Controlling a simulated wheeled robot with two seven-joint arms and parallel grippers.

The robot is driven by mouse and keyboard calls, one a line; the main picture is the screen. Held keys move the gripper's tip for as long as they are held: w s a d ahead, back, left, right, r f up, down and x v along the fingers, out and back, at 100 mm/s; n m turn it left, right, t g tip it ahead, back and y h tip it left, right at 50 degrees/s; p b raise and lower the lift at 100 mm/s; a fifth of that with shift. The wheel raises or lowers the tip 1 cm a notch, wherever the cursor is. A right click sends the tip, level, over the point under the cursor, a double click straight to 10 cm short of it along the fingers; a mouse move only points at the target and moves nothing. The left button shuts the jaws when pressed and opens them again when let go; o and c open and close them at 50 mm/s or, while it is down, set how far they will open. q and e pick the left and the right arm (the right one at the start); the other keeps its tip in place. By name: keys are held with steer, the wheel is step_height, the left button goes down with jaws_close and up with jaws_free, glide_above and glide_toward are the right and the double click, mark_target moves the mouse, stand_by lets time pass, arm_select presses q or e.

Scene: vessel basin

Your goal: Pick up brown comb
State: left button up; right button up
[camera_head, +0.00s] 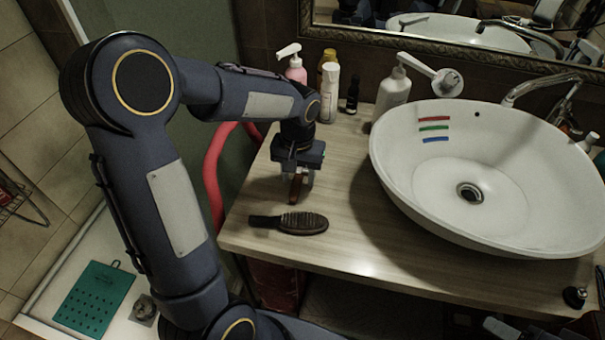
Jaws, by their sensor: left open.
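A brown, reddish narrow piece (295,188) shows at the fingertips of my left gripper (299,183); it looks like the brown comb, but the fingers partly hide it. My left gripper points down over the left part of the wooden counter, and its jaws are open. I cannot tell whether the fingers touch the piece. A dark brown hairbrush (303,224) lies on the counter just in front of the gripper, bristles up, its handle to the left.
The wooden counter (345,235) is clear between the hairbrush and the white basin (400,190). A pink pump bottle (296,72), a white bottle (329,95), a small dark bottle (352,95) and a white pump bottle (393,92) stand behind. A red hose (212,175) hangs left of the counter.

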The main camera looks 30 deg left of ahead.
arm_select(q)
steer(key=shift+f, duration=0.2)
jaws_close()
steer(key=shift+r, duration=0.1)
